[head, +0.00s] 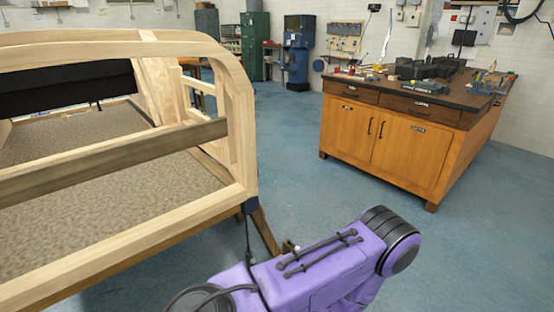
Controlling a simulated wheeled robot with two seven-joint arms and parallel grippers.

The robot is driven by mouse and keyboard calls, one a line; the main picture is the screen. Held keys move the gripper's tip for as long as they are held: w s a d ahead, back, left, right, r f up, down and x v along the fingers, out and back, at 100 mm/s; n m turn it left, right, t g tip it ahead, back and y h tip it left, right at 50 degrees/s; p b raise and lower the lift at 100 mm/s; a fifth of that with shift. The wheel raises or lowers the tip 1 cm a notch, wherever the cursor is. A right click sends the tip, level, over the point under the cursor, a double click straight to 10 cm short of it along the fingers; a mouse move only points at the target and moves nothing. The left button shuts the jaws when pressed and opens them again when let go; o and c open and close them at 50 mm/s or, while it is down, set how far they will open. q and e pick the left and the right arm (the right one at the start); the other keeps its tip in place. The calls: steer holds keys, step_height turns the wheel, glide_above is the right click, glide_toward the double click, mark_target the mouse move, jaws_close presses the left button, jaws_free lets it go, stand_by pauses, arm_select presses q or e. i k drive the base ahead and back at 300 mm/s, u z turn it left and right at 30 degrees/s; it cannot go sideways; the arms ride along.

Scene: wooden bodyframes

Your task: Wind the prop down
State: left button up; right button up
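A large pale wooden bodyframe (240,110) fills the left of the head view. A darker wooden bar (110,160) crosses its open side. At its near right corner is a small black piece (250,205), and below it a slanted brown wooden member (264,234) runs down towards the floor. I cannot tell whether this member is the prop. A small brown piece (288,246) shows at its foot, partly hidden by my purple arm. A winding handle cannot be made out. Neither of my grippers shows.
A wooden workbench (395,140) with dark top, drawers and tools stands at the right. Green and blue cabinets (255,45) and a blue machine (298,50) stand at the back. The blue floor (300,180) between bodyframe and bench is clear.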

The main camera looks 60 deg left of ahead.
mark_target(253, 261)
steer(key=i, duration=0.35)
steer(key=u, duration=3.3)
steer(key=i, duration=0.5)
steer(key=z, duration=0.05)
